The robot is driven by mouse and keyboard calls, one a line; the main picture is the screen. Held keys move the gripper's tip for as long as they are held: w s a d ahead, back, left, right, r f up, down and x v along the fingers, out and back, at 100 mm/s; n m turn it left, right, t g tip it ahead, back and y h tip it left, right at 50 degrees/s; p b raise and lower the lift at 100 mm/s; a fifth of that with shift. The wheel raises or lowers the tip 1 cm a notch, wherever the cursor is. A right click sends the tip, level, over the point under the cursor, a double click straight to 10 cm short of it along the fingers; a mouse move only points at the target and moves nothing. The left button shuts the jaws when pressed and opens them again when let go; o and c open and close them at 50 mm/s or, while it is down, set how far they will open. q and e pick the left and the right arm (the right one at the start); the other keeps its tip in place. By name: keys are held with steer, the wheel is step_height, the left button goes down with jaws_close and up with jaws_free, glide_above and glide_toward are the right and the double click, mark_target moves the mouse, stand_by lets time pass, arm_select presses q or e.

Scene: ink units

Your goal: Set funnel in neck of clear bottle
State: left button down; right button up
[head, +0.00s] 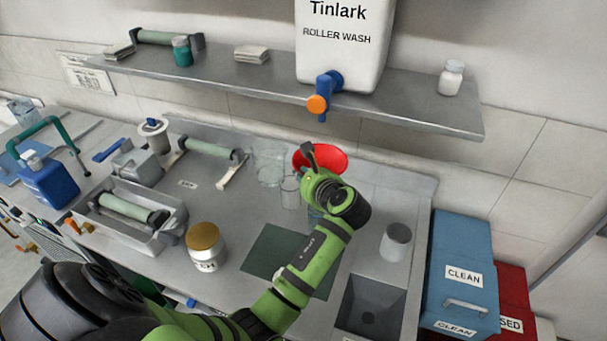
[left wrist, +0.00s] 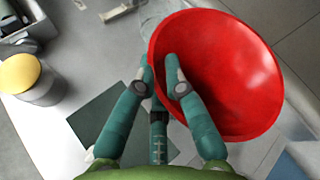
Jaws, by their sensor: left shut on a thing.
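The red funnel (head: 330,158) is above the back of the metal bench, its wide mouth open upward. My left gripper (head: 310,160) is shut on the funnel's rim; the left wrist view shows its teal fingers (left wrist: 160,72) pinching the near left edge of the funnel (left wrist: 225,75). The funnel's spout is hidden. Clear vessels stand left of and below the funnel: a wide one (head: 269,163) and a narrow one (head: 290,192). A bluish clear shape (head: 315,214) is mostly hidden behind my arm; I cannot tell which is the clear bottle. My right gripper is not in view.
A shelf (head: 420,108) carries a white tank (head: 340,62) with a blue tap (head: 327,84) above the funnel. A gold-lidded jar (head: 205,246), a dark green mat (head: 268,252), a grey cup (head: 396,241) and a sink (head: 372,308) are nearby.

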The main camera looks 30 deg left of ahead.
arm_select(q)
steer(key=shift+f+b, duration=2.5)
steer(key=shift+f, duration=0.25)
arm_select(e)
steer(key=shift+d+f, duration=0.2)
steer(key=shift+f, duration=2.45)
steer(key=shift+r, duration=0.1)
arm_select(q)
steer(key=shift+p, duration=0.55)
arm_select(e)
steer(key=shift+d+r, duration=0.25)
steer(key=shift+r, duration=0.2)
arm_select(q)
steer(key=shift+p, duration=0.5)
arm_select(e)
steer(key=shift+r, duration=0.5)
